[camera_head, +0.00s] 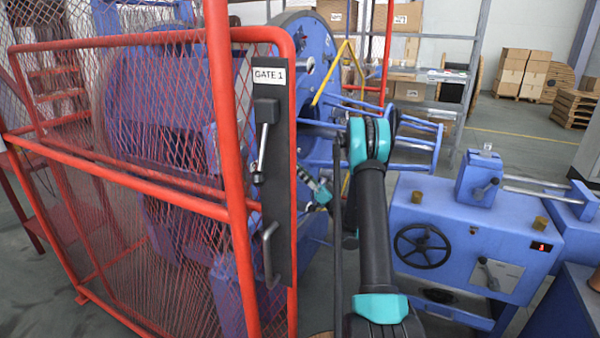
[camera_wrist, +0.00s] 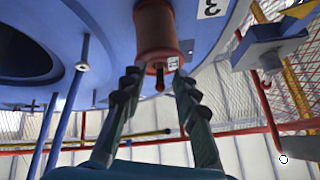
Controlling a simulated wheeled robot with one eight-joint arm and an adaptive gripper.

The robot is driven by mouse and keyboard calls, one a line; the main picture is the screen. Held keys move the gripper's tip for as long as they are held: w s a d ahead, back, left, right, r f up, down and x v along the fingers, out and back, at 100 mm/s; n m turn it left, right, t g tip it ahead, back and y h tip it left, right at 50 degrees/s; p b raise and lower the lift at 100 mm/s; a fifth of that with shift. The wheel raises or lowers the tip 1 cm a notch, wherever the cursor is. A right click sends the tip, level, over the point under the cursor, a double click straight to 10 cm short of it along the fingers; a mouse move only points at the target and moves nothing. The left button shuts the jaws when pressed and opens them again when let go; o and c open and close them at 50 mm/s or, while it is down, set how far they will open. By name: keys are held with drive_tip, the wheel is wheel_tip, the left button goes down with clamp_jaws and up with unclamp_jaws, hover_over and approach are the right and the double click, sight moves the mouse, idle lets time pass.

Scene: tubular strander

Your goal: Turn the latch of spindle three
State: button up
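In the wrist view a red-brown cylinder (camera_wrist: 159,35) hangs under a blue disc (camera_wrist: 100,30), beside a white label (camera_wrist: 212,7) bearing a 3. A small dark latch-like peg (camera_wrist: 160,80) sticks down from the cylinder's lower end, next to a small white tag (camera_wrist: 172,63). My gripper (camera_wrist: 156,82) is open, its two fingers apart, with the peg showing between the fingertips. I cannot tell whether either finger touches it. In the head view my gripper (camera_head: 317,188) is small, beside the gate post, and the latch cannot be made out.
A red mesh gate (camera_head: 232,190) with a dark panel labelled GATE 1 (camera_head: 270,75) stands close left of my arm. A blue machine (camera_head: 465,235) with a handwheel (camera_head: 422,246) stands to the right. In the wrist view a blue bracket (camera_wrist: 270,45) is at the upper right.

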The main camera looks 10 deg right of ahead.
wheel_tip(320, 180, up, 10)
idle(0.8)
